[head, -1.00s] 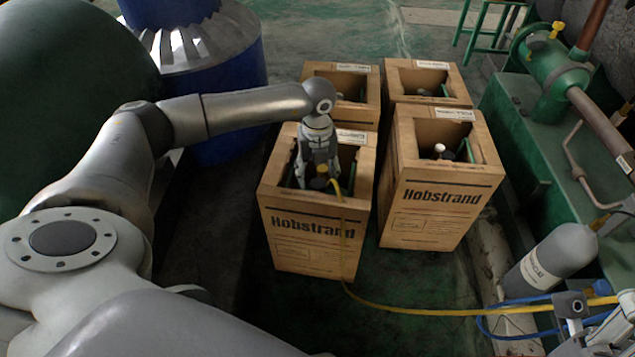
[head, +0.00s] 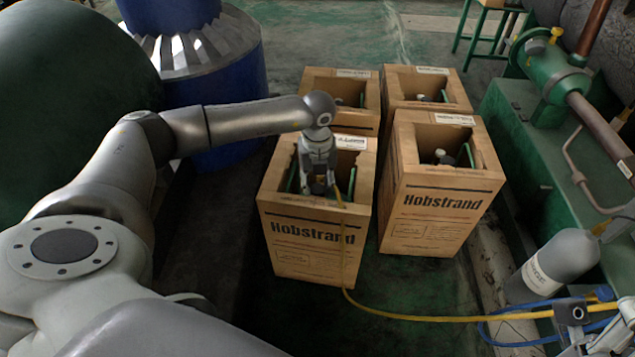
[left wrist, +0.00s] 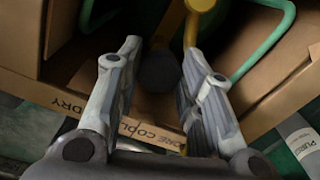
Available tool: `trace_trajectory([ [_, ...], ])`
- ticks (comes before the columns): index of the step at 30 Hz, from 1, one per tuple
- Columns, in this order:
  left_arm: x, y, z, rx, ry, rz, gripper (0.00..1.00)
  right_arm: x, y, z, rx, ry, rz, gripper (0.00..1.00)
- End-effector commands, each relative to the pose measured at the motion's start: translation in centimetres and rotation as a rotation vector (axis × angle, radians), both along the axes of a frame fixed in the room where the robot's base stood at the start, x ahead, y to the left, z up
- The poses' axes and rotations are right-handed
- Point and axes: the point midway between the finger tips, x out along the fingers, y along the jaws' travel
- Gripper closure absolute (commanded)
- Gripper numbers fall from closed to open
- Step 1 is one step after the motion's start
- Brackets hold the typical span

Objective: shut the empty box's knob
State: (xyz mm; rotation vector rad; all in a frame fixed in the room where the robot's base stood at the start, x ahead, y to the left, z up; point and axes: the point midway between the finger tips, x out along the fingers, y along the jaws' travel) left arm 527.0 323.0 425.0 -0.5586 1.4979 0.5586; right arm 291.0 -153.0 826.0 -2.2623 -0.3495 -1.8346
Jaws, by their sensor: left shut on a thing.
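The front left cardboard box (head: 305,240) is open at the top, with the yellow hose (head: 346,255) running out over its front. My left gripper (head: 318,188) reaches down into this box. In the left wrist view my left gripper (left wrist: 160,85) has its fingers on either side of a dark round knob (left wrist: 158,70) and is shut on it. A yellow fitting (left wrist: 192,25) and a green handle (left wrist: 265,45) show beside the knob. Grey parts that look like my right gripper (head: 575,315) show at the lower right; their jaws are unclear.
Another open box (head: 435,215) stands close on the right, with two more behind. A grey cylinder (head: 555,265) lies tilted at the lower right near blue hose. Green machinery (head: 515,140) bounds the right; a blue drum (head: 225,90) stands behind my arm.

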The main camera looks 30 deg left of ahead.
Motion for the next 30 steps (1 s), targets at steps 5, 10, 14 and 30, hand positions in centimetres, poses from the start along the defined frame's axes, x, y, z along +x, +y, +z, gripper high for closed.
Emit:
trace_trajectory([
  [5, -0.1, -0.1, 0.4, -0.001, 0.002, -0.088, 0.89, 0.0, 0.0, 1.9, 0.000, 0.000, 0.000, 0.60],
  [10, 0.0, 0.0, 0.1, 0.000, 0.000, -0.124, 0.89, -0.1, 0.0, 2.2, 0.001, -0.003, 0.000, 0.60],
  [14, 0.0, 0.0, 0.0, 0.001, -0.001, -0.124, 0.89, -0.1, 0.0, 2.1, 0.001, -0.003, 0.000, 0.60],
  [30, 0.0, 0.0, 0.0, 0.001, -0.001, -0.123, 0.44, 0.0, 0.0, 2.0, 0.000, 0.000, -0.001, 0.60],
])
